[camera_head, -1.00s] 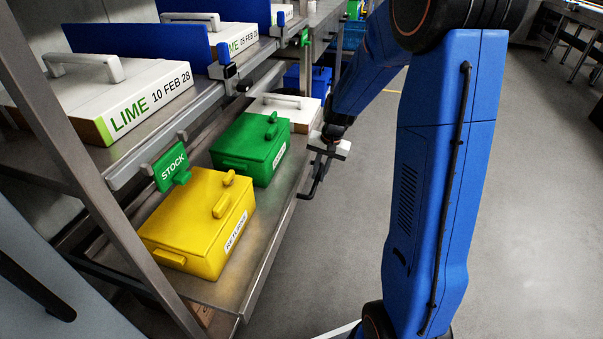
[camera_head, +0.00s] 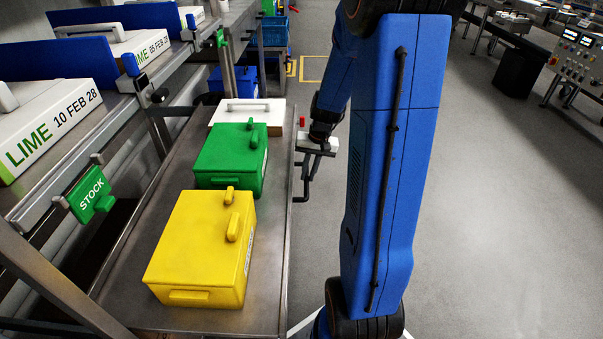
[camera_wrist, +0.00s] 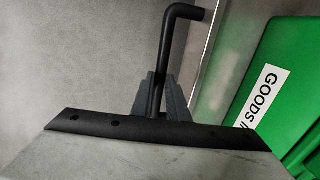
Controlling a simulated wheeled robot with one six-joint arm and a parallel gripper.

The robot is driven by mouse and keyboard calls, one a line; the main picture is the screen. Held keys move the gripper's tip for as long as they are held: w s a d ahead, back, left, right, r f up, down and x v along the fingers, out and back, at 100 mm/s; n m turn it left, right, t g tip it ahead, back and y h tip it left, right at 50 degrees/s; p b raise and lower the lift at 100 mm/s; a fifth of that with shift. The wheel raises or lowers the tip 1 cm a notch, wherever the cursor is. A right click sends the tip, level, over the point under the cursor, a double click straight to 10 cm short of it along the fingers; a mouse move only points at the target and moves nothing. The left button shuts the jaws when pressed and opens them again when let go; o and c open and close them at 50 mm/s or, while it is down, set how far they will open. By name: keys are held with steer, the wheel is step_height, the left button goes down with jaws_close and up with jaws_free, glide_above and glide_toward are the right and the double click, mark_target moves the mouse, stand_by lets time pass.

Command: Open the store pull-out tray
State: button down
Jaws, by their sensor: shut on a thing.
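The pull-out tray (camera_head: 272,250) is a low metal shelf that stands well out from the rack, with its boxes on top. Its black bar handle (camera_head: 301,197) is at the tray's right edge and also shows in the wrist view (camera_wrist: 186,14). My gripper (camera_head: 308,165) is at that edge, beside the green box, and its fingers are shut around the handle bar in the wrist view (camera_wrist: 153,95). The contact point is small in the head view.
A yellow box (camera_head: 195,255), a green box (camera_head: 225,160) and a white box (camera_head: 270,112) stand on the tray. A green STOCK sign (camera_head: 92,192) hangs on the rack at left, under white LIME boxes (camera_head: 50,125). The floor at right is clear.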

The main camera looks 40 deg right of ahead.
stand_by(0.3)
steer(key=c, duration=1.7)
jaws_free()
steer(key=shift+c, duration=0.2)
step_height(320, 180, up, 17)
steer(key=s+d, duration=0.2)
steer(key=d, duration=0.1)
steer(key=s+a+r+n+t+h, duration=0.1)
steer(key=s+a+r+n, duration=0.1)
steer(key=s+a, duration=0.3)
steer(key=s+a+r+n, duration=0.1)
steer(key=s+a+r, duration=0.15)
steer(key=a, duration=0.55)
steer(key=s+a+f+n+t, duration=0.1)
steer(key=s+a+n, duration=0.1)
steer(key=s+a, duration=0.2)
steer(key=s+a+f+n+t, duration=0.1)
steer(key=s+a, duration=0.3)
steer(key=s, duration=0.4)
steer(key=shift+s+a+n+t+h, duration=0.3)
steer(key=shift+s+n+h, duration=0.1)
steer(key=shift+n, duration=0.2)
